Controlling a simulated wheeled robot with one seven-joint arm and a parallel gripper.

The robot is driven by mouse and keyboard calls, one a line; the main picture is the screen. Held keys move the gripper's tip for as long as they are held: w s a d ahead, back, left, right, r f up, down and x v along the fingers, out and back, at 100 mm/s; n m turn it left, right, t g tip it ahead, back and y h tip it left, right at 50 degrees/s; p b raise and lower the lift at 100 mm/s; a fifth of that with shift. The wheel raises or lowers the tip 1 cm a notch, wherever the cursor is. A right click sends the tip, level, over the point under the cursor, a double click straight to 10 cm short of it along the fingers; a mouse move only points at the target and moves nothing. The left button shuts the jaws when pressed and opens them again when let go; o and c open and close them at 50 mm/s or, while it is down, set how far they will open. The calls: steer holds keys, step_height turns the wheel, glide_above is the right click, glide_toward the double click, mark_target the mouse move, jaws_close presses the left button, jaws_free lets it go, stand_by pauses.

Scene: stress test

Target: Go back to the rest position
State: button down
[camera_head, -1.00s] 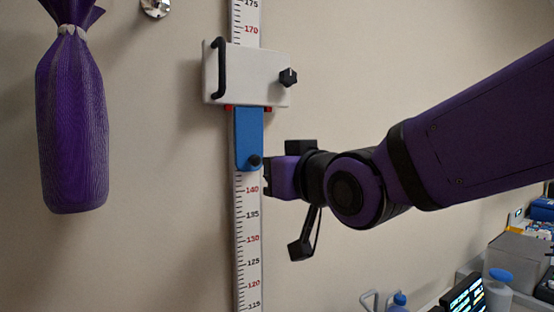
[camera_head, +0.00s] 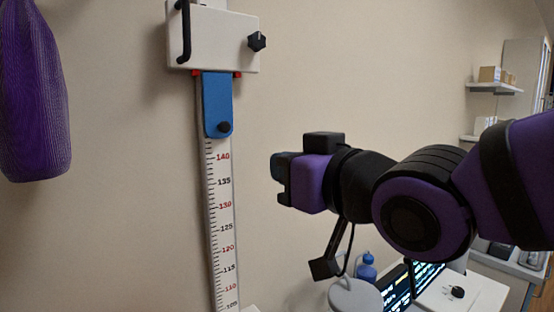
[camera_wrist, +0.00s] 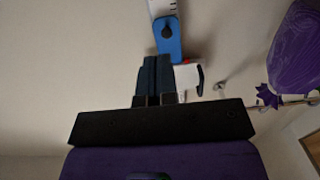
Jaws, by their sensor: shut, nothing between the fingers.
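My gripper (camera_head: 279,179) is to the right of the wall-mounted height gauge, apart from it, with free air between. In the wrist view its two dark fingers (camera_wrist: 154,80) are together and hold nothing. The gauge has a white scale strip (camera_head: 222,230) with red and black numbers, a blue slider tab (camera_head: 217,100) with a black knob, and a white head plate (camera_head: 220,38) with a black handle and a black knob. The blue tab also shows in the wrist view (camera_wrist: 168,42), beyond the fingertips.
A purple wrapped hanging bag (camera_head: 32,95) is at the left. At the lower right are a lit screen (camera_head: 425,275), a blue bottle (camera_head: 367,268) and a white counter (camera_head: 490,290). A wall shelf (camera_head: 495,88) holds small boxes. The wall between gauge and arm is bare.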

steer(key=shift+d, duration=0.1)
steer(key=w+d+f+m+g+h, duration=0.1)
steer(key=d+f+m+h, duration=0.2)
steer(key=d, duration=0.6)
steer(key=d+f+m+g+h, duration=0.25)
steer(key=d+h, duration=0.25)
steer(key=d, duration=0.4)
steer(key=s+d+f+m+g+h, duration=0.2)
steer(key=s+d+f+g, duration=0.3)
steer(key=s+d, duration=0.4)
steer(key=shift+s+d+h, duration=0.2)
steer(key=shift+d+h, duration=0.3)
steer(key=shift+d, duration=0.65)
